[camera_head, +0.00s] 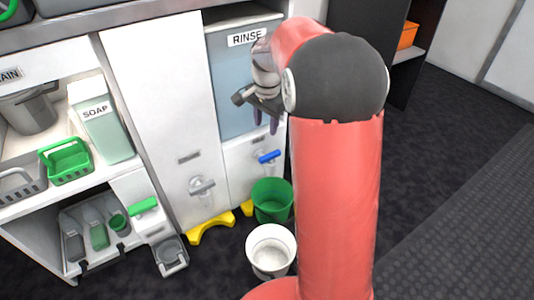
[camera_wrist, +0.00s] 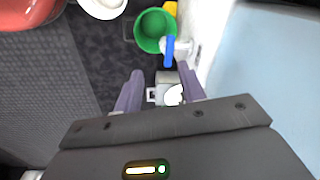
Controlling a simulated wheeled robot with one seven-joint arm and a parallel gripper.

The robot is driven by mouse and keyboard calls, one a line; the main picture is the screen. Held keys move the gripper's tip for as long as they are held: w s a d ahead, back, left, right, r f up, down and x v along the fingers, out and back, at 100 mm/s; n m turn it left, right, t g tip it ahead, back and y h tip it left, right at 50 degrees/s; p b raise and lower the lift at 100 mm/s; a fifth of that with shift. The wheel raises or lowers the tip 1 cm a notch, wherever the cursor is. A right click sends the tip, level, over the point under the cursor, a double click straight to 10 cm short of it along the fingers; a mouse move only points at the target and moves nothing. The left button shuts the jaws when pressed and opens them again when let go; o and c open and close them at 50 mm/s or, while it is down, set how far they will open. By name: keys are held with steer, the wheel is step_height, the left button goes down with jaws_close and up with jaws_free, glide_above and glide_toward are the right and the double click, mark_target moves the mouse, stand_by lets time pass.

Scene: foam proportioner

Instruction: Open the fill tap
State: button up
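A tap with a blue lever (camera_head: 269,156) sticks out of the white panel under the RINSE tank, above a green bucket (camera_head: 272,203). In the wrist view the blue lever (camera_wrist: 168,50) lies just beyond my fingertips. A second tap with a grey lever (camera_head: 201,186) is on the tall white panel to the left. The small labels above both taps are too blurred to read. My gripper (camera_head: 266,123) is in front of the RINSE tank, above the blue lever and apart from it. In the wrist view my gripper (camera_wrist: 160,74) has its purple fingers spread, with nothing held.
A white bucket (camera_head: 271,250) stands on the floor before the green one. Yellow stands (camera_head: 211,228) are at the panel's foot. A SOAP container (camera_head: 100,120) and a green basket (camera_head: 66,160) are at left. A green lever (camera_head: 144,206) is below them. The floor at right is clear.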

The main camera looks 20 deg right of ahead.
mark_target(270, 155)
steer(key=w+d+f+m, duration=0.1)
steer(key=f, duration=0.2)
steer(key=w+d+f+m+b, duration=0.1)
steer(key=w+f, duration=0.1)
steer(key=f, duration=0.1)
steer(key=w+d+f+m+g, duration=0.1)
steer(key=w+f, duration=0.1)
steer(key=f, duration=0.2)
steer(key=shift+w+d+b, duration=0.25)
steer(key=shift+d+b, duration=0.05)
steer(key=shift+d, duration=0.05)
step_height(270, 155, down, 8)
steer(key=shift+r+b, duration=0.15)
steer(key=shift+b, duration=0.7)
jaws_close()
